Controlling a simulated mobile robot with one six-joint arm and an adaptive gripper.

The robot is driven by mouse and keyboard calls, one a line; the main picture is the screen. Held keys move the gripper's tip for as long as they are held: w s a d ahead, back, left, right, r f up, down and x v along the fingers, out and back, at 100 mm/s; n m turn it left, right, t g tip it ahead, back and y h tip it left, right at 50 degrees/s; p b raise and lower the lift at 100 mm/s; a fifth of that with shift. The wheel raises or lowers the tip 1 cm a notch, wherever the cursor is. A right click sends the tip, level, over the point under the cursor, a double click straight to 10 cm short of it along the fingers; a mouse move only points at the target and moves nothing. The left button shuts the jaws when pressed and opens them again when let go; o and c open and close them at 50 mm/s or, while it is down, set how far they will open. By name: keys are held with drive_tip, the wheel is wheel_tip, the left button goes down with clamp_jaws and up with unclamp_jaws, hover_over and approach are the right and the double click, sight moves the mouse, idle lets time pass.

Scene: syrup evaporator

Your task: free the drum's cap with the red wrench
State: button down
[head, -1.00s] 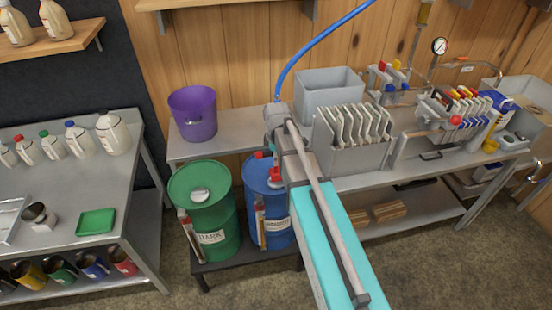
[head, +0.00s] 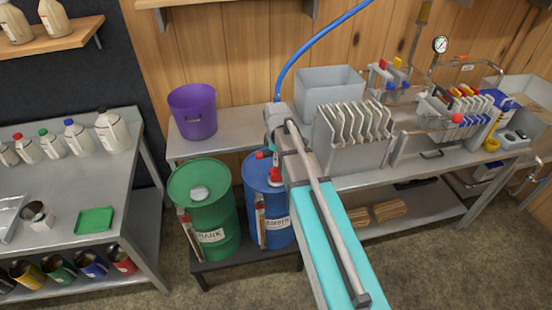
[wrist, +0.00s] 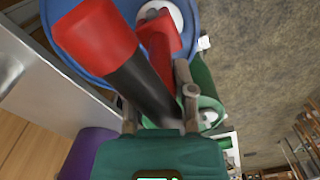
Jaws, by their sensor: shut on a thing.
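My gripper (wrist: 158,108) is shut on the red wrench (wrist: 158,52), around its black section, with a thick red end close to the camera. The wrench's red head reaches to the white cap (wrist: 166,12) on the blue drum (wrist: 205,18); I cannot tell whether it grips the cap.
Both drums stand on a low dark stand (head: 235,268). A purple bucket (head: 193,112) and a grey bin (head: 328,85) are on the bench behind. The filter press (head: 355,140) is at right. A table (head: 60,180) with jugs is at left. The floor in front is clear.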

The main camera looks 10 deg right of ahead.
drive_tip(key=shift+f, duration=0.3)
drive_tip(key=shift+n, duration=0.3)
drive_tip(key=n, duration=0.4)
drive_tip(key=shift+n, duration=0.6)
drive_tip(key=shift+n, duration=0.3)
drive_tip(key=n, duration=0.3)
drive_tip(key=shift+n, duration=1.1)
